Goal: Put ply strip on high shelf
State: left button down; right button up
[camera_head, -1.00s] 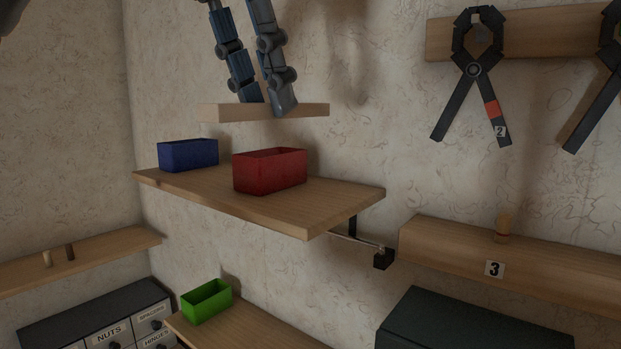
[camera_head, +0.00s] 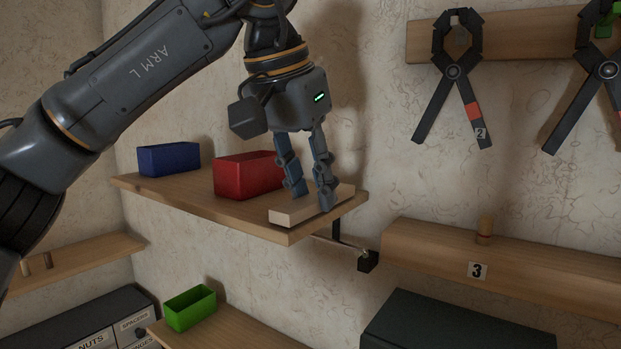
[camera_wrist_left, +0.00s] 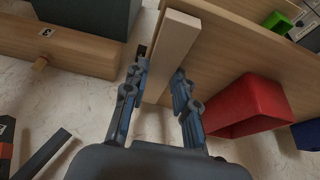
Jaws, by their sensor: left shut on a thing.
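The ply strip (camera_head: 290,212) is a pale wooden bar at the right end of the high shelf (camera_head: 205,207), to the right of the red bin. My left gripper (camera_head: 312,202) comes from above and is shut on the strip, with a finger on each side. In the left wrist view the strip (camera_wrist_left: 173,45) runs between the two fingers, along the end of the shelf (camera_wrist_left: 235,50). The strip looks to be on or just above the shelf top; I cannot tell if it touches. My right gripper does not show.
A red bin (camera_head: 243,176) and a blue bin (camera_head: 168,159) stand on the high shelf, left of the strip. A green bin (camera_head: 189,308) is on a lower shelf. Pliers (camera_head: 453,75) hang at the upper right. A ledge marked 3 (camera_head: 540,268) lies right of the shelf.

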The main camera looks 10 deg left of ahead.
pick_arm(q)
jog(key=shift+s+f, duration=0.15)
jog(key=c, duration=1.1)
grip_release()
jog(key=shift+o, duration=0.2)
jog(key=v, duration=1.2)
